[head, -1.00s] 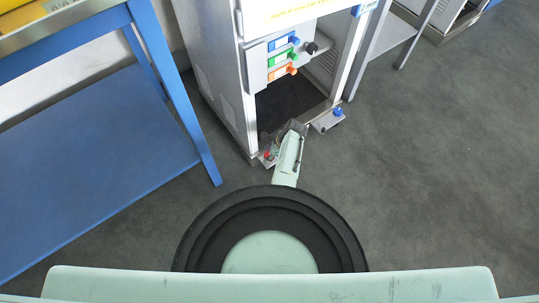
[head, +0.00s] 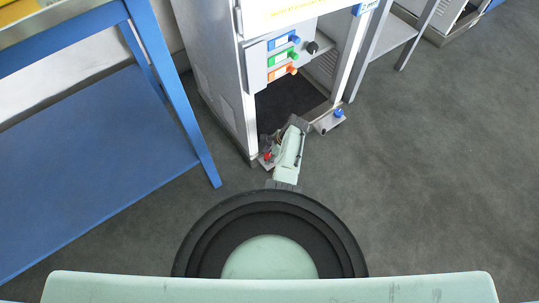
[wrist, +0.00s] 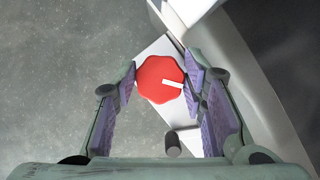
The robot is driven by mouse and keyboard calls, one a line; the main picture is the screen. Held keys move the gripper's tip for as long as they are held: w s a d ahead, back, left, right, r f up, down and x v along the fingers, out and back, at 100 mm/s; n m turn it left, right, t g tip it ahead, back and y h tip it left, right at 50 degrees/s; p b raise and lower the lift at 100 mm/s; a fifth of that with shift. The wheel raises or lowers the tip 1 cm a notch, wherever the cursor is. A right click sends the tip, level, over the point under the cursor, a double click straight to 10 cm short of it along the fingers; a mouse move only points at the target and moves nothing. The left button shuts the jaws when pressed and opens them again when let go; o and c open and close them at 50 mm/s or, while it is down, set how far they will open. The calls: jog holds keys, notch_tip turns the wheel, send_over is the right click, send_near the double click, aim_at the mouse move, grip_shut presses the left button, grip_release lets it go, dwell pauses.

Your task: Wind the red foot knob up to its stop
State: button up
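The red foot knob (wrist: 158,78) is a scalloped disc with a white pointer mark, on a pale plate at the foot of the cabinet. In the head view it is a small red spot (head: 267,156) at the cabinet's front left corner. In the wrist view my gripper (wrist: 160,62) has its two purple-padded fingers on either side of the knob. A narrow gap shows on the left; the right pad is very close to the rim, and contact there is unclear. In the head view my gripper (head: 269,147) is low beside the knob, partly hidden.
The cabinet (head: 221,85) stands open above, with blue, green and orange knobs (head: 291,55) and a black knob (head: 312,48). A blue foot knob (head: 339,113) is at the right corner. A blue table (head: 170,85) stands left.

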jog(key=o, duration=0.5)
